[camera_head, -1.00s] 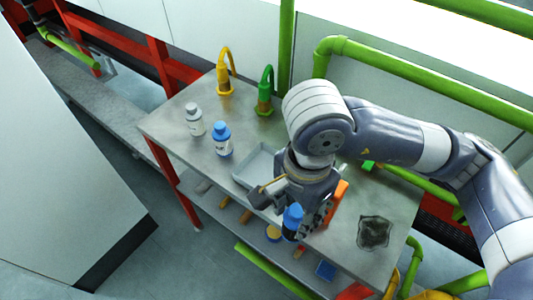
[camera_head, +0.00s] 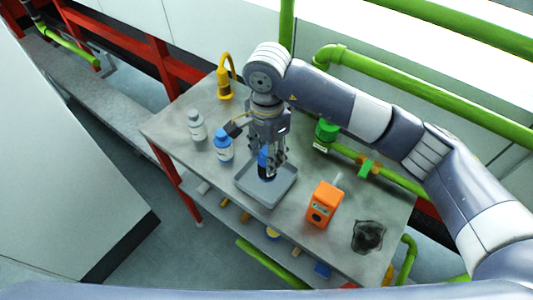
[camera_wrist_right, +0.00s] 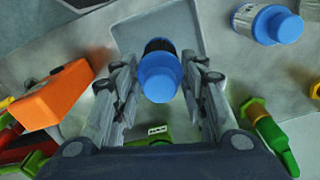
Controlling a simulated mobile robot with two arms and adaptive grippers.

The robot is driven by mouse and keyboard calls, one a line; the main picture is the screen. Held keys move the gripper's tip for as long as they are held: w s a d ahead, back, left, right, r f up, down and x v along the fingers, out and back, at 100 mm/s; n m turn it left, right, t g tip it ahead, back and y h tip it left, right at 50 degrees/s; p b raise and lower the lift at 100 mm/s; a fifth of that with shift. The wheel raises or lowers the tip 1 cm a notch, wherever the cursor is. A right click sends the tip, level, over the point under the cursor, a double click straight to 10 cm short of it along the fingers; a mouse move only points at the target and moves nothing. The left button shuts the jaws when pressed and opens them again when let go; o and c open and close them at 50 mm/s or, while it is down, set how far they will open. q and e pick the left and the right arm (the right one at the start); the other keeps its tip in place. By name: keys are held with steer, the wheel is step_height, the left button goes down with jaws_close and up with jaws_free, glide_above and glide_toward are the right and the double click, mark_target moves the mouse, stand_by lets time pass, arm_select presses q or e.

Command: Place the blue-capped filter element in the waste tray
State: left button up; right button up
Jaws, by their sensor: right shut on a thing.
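The blue-capped filter element (camera_head: 264,161) has a blue cap and a dark body. My right gripper (camera_head: 268,162) is shut on it and holds it upright over the grey waste tray (camera_head: 262,202). In the right wrist view the filter element (camera_wrist_right: 159,76) sits between the two fingers of the gripper (camera_wrist_right: 160,85), with the tray (camera_wrist_right: 190,30) beyond it. Whether its lower end touches the tray floor I cannot tell. My left gripper is not in view.
A blue-capped bottle (camera_head: 222,146) and a grey-capped bottle (camera_head: 196,125) stand left of the tray. Green pipes run behind the table.

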steer(key=shift+w+a, duration=0.1)
steer(key=shift+w, duration=0.1)
steer(key=shift+f+p, duration=0.25)
steer(key=shift+p, duration=0.05)
step_height(320, 180, down, 2)
steer(key=shift+w+f+p, duration=0.1)
steer(key=shift+p, duration=0.55)
steer(key=shift+f, duration=0.55)
steer(key=o, duration=1)
steer(key=shift+f, duration=0.1)
steer(key=o, duration=0.4)
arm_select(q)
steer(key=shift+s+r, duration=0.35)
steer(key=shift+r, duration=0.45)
